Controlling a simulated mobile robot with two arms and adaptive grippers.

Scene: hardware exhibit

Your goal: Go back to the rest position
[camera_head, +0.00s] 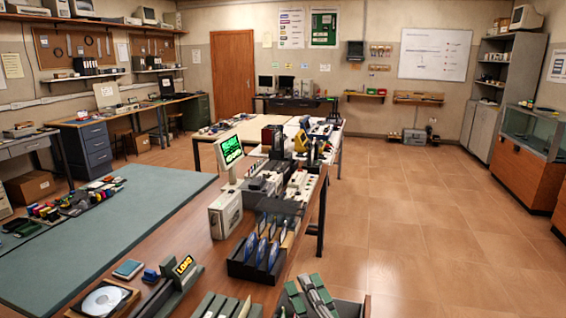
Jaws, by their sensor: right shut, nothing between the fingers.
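My right gripper (313,288) is hard to make out. It seems to be the grey, narrow shape at the bottom edge, right of centre, among green and grey parts by the bench's front right corner. Its fingers look shut and empty, and I cannot tell whether it touches the parts around it. My left gripper is not in view.
The wooden bench (190,240) carries a green mat (90,240), a monitor (231,150), a white case (225,214), a black bin (243,268) of blue items and a disc tray (105,300). The tiled floor (420,235) to the right is clear up to the glass cabinet (528,135).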

